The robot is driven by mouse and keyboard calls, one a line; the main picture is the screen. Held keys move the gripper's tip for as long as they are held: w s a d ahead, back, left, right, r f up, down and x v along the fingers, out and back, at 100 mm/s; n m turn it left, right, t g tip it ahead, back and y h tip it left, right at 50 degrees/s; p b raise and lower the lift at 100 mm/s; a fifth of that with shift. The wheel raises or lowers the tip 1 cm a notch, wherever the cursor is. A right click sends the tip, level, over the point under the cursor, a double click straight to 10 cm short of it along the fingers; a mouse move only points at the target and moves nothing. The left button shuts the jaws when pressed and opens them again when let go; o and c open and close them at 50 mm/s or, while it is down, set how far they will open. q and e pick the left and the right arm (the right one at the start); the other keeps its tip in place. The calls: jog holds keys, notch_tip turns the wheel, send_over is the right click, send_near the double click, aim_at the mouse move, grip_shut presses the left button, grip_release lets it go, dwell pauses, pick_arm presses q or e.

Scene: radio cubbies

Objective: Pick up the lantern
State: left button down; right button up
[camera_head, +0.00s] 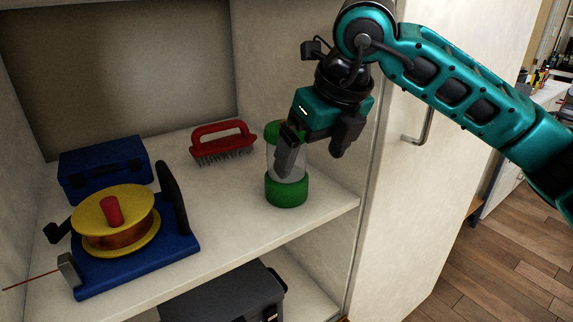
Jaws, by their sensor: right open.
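The lantern (286,190) has a green base, a clear grey middle and a green top. It stands upright on the shelf near its right front edge. My right gripper (315,160) is open, with its fingers pointing down. One finger is in front of the lantern's upper part and hides some of it; the other is to the right of the lantern. I cannot tell whether a finger touches it. My left gripper is not in view.
A red brush (222,150) lies behind and left of the lantern. A blue box (105,172) and a blue winder with a yellow spool (135,225) fill the left side. The cubby's bare shelf (235,222) is clear between. A dark case (230,298) sits below.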

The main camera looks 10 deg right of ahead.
aim_at(298, 182)
jog(key=shift+w+a, duration=0.35)
jog(key=shift+w, duration=0.5)
jog(key=shift+w+a, duration=0.35)
jog(key=shift+w, duration=0.5)
jog(key=w, duration=0.1)
jog(key=w+a, duration=0.1)
jog(key=w, duration=0.1)
jog(key=shift+w+a+f, duration=0.25)
jog(key=shift+w, duration=0.05)
jog(key=shift+w+f, duration=0.1)
jog(key=shift+f, duration=0.25)
jog(key=c, duration=1.2)
jog(key=shift+c, duration=0.3)
jog(key=shift+r, duration=0.15)
